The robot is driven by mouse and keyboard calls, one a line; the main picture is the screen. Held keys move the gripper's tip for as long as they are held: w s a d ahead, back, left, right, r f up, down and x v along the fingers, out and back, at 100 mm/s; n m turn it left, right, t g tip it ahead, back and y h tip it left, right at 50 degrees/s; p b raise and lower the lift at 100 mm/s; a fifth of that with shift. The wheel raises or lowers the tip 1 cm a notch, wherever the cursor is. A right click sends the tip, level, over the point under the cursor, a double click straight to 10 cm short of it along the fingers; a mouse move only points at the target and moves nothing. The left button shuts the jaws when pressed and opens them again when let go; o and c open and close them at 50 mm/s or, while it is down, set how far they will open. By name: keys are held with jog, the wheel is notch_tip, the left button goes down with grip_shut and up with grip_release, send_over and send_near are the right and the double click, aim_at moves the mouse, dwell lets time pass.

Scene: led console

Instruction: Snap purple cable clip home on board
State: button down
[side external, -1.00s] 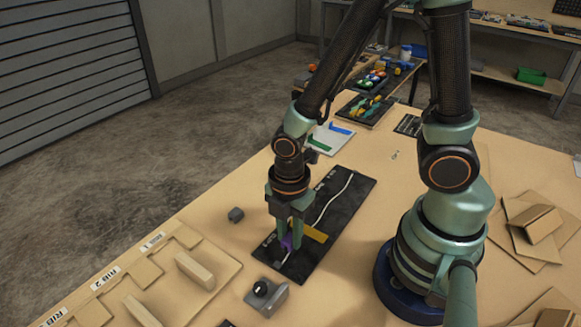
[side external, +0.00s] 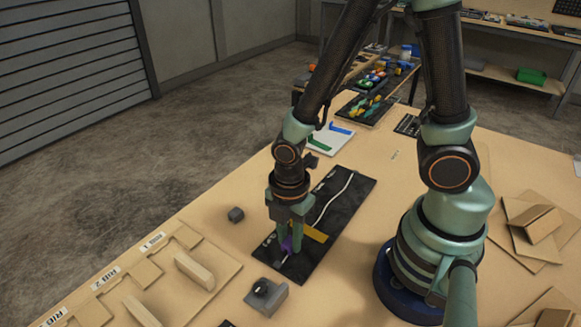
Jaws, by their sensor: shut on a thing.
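The purple cable clip (side external: 287,244) is at the near end of the black board (side external: 318,230), on the tabletop. My gripper (side external: 290,246) points straight down over that end, shut on the clip with its fingertips low at the board. The fingers hide part of the clip, and I cannot tell whether it is fully seated. A white cable (side external: 336,200) runs along the board and reaches the clip's area.
A grey block with a black knob (side external: 265,296) stands close to the near end. Wooden rib pieces (side external: 194,270) lie at the lower left, and a white card with green and blue strips (side external: 329,139) lies behind.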

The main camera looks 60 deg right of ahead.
jog(key=shift+f, duration=0.5)
dwell(0.4)
dwell(0.3)
jog(key=c, duration=0.6)
grip_release()
jog(key=shift+r, duration=0.1)
notch_tip(320, 180, up, 12)
jog(key=w+d+r+m+t, duration=0.4)
jog(key=d+r+m, duration=0.4)
jog(key=m, duration=1)
notch_tip(320, 180, up, 3)
jog(key=shift+d+r+t, duration=0.15)
jog(key=shift+t, duration=0.65)
